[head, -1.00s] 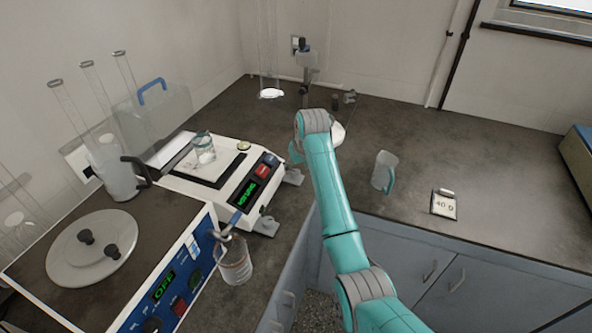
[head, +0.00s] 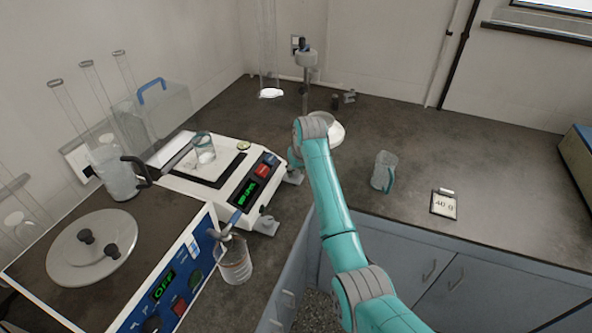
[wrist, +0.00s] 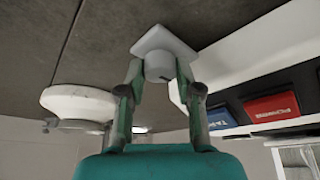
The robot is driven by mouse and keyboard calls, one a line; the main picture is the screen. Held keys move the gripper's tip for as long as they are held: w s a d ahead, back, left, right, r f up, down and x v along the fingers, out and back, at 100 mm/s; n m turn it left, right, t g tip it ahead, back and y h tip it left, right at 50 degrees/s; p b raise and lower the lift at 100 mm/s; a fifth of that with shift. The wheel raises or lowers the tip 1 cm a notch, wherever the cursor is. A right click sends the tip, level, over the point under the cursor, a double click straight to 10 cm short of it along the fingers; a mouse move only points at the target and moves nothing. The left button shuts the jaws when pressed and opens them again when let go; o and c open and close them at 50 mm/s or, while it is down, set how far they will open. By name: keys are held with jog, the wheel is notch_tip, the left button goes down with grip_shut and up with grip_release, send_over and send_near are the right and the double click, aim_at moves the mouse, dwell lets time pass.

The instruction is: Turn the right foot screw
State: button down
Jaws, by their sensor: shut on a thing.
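The white balance (head: 205,190) stands on the dark bench, with a green-lit display and a red button on its front. A pale foot (head: 294,176) shows at its right side, beside my arm; another pale foot (head: 266,225) is at its near corner. In the wrist view a light grey foot screw (wrist: 160,66) with a square plate sits between my fingertips. My gripper (wrist: 158,80) is shut on this screw, one finger on each side. In the head view my arm hides the fingertips.
A white bowl (head: 335,131) stands just beyond my wrist, also close to the gripper in the wrist view (wrist: 78,103). A glass beaker (head: 204,149) sits on the balance pan. A clear jug (head: 383,172) stands right of my arm.

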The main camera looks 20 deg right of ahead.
jog(key=shift+w+d+n+g+y, duration=0.15)
jog(key=shift+n+y, duration=0.4)
jog(key=shift+n, duration=0.85)
jog(key=shift+s+a+n+g+y, duration=0.1)
jog(key=shift+n+g+y, duration=0.3)
jog(key=shift+n, duration=1)
jog(key=c, duration=0.8)
grip_release()
jog(key=v, duration=1.2)
jog(key=shift+d, duration=0.2)
